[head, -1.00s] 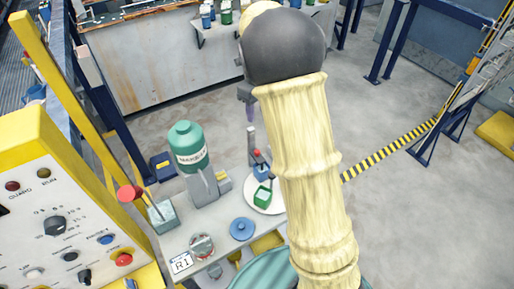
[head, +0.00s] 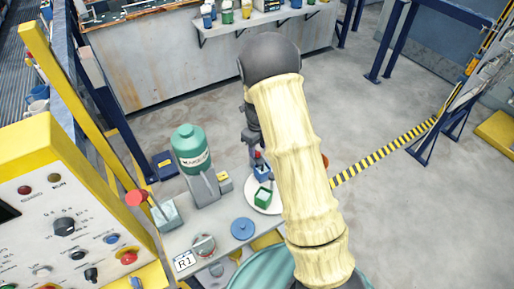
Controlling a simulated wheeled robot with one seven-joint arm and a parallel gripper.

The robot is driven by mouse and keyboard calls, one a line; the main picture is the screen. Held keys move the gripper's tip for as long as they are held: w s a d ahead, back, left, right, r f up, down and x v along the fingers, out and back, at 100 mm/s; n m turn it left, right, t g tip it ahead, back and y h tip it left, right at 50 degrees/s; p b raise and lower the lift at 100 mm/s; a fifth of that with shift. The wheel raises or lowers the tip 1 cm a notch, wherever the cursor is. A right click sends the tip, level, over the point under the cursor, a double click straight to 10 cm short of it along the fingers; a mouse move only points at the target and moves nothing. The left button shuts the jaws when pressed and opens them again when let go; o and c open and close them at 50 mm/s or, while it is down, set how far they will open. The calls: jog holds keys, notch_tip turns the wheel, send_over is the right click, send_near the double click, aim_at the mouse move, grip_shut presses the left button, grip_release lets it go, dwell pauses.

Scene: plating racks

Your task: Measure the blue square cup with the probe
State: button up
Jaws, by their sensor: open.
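A blue square cup (head: 262,173) stands on a round white plate (head: 252,201) on the small grey table, just behind a green square cup (head: 263,197). A small red part shows above the blue cup's rim. My gripper (head: 254,143) is open and points down, just behind and above the blue cup. It overlaps a slim grey upright there, so I cannot tell whether they touch. I cannot clearly make out the probe. My arm hides the plate's right side.
A green bottle (head: 190,148) stands left of the plate. A control panel (head: 62,215) and yellow post border the left. Open floor (head: 405,205) lies to the right.

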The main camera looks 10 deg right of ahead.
jog(key=shift+f, duration=0.9)
grip_shut()
notch_tip(320, 180, up, 6)
jog(key=p, duration=0.3)
jog(key=shift+f+p, duration=0.1)
jog(key=shift+p, duration=0.3)
jog(key=shift+w, duration=0.1)
